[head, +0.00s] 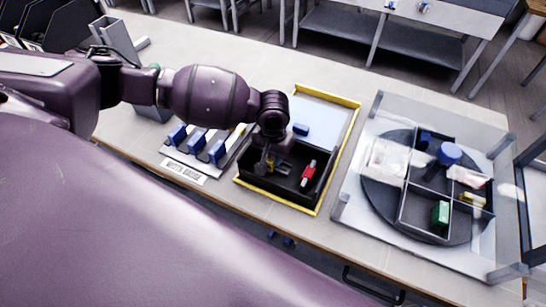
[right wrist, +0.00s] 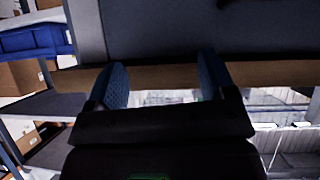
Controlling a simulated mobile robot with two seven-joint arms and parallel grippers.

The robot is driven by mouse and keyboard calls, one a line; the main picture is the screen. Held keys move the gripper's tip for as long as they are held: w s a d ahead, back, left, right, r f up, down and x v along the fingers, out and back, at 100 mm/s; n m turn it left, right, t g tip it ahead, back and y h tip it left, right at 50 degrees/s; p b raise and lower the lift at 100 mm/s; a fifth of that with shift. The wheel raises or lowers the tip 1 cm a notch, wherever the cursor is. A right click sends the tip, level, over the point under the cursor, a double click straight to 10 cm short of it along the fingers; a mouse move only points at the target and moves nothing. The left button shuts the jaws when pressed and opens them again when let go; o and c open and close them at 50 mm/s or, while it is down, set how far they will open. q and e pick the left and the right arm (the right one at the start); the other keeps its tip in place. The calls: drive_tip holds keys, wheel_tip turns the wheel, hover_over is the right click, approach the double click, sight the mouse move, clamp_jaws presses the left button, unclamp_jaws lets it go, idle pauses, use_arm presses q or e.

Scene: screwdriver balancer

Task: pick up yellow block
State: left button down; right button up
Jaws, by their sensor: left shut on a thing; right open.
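My left gripper (head: 270,163) reaches down into a black tray (head: 264,188) with a yellow outer border. It is shut on a small yellow block (head: 284,169), partly hidden by the fingers; whether the block touches the tray floor is unclear. A red piece with pale ends (head: 308,173) lies to the right in the same tray. Another yellow piece (head: 472,199) lies in the divided round turntable on the right. My right gripper (right wrist: 162,78) shows in the right wrist view, its two blue-padded fingers apart with nothing between them.
The turntable (head: 377,194) has clear walls around it and holds a green block (head: 440,214) and a blue knob (head: 448,153). A rack with blue parts (head: 217,151) stands left of the tray.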

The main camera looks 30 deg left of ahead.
use_arm(q)
drive_tip(key=shift+r, duration=0.2)
wheel_tip(320, 180, up, 20)
drive_tip(key=p, duration=0.2)
drive_tip(key=shift+f+p, duration=0.2)
drive_tip(key=shift+p, duration=0.2)
drive_tip(key=shift+s, duration=0.1)
